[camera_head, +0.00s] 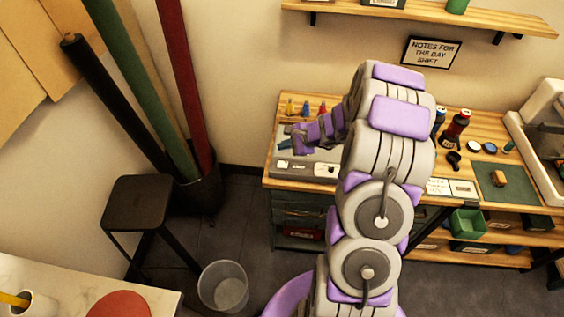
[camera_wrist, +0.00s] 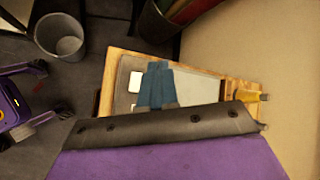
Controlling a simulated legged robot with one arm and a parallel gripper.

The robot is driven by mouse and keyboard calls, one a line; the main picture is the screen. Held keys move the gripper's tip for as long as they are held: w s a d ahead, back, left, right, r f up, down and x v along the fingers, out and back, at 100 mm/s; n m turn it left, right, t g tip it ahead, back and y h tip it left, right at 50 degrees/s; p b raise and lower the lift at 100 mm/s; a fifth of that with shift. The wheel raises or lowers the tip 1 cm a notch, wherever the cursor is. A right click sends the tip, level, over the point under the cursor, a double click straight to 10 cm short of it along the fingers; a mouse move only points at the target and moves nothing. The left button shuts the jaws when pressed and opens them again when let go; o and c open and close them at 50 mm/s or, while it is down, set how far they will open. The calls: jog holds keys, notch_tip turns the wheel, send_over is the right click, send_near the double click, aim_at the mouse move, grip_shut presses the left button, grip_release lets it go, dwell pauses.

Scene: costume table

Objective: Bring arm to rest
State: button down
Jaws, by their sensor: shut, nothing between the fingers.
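My arm rises through the middle of the head view and bends left over the wooden workbench (camera_head: 275,182). My gripper (camera_head: 303,139) is at the arm's end, above the bench's left part, shut and empty. In the wrist view its purple shell and a dark bar (camera_wrist: 165,127) fill the lower part. A blue strip-like thing (camera_wrist: 157,86) lies beyond the bar over a grey tray-like surface (camera_wrist: 200,88); I cannot tell what it is. The fingertips do not show clearly there.
Small coloured bottles (camera_head: 290,107) stand near the gripper at the bench's back. Dark bottles (camera_head: 457,127) and a green mat (camera_head: 497,178) lie right of the arm. A black stool (camera_head: 138,203), a bin (camera_head: 223,287) and tall rolls (camera_head: 130,80) stand left. A shelf (camera_head: 420,12) hangs above.

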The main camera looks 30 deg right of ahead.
dwell(0.3)
jog(key=s+a+r+n+g+y, duration=0.1)
jog(key=s+a+r+n+g, duration=0.2)
jog(key=s+a+r+n, duration=0.55)
jog(key=s+a+r+n+g, duration=0.3)
jog(key=s+a+r, duration=0.35)
jog(key=a, duration=0.55)
jog(key=s+d+r+n+g+h, duration=0.1)
jog(key=s+d+r+n+h, duration=0.1)
jog(key=s, duration=1)
jog(key=s+d+r+n+g+h, duration=0.1)
jog(key=s+n+h, duration=0.3)
jog(key=s, duration=0.7)
jog(key=shift+s+d+r+n+g+h, duration=0.3)
jog(key=shift+s+d+r+n+g, duration=0.15)
jog(key=shift+n, duration=0.5)
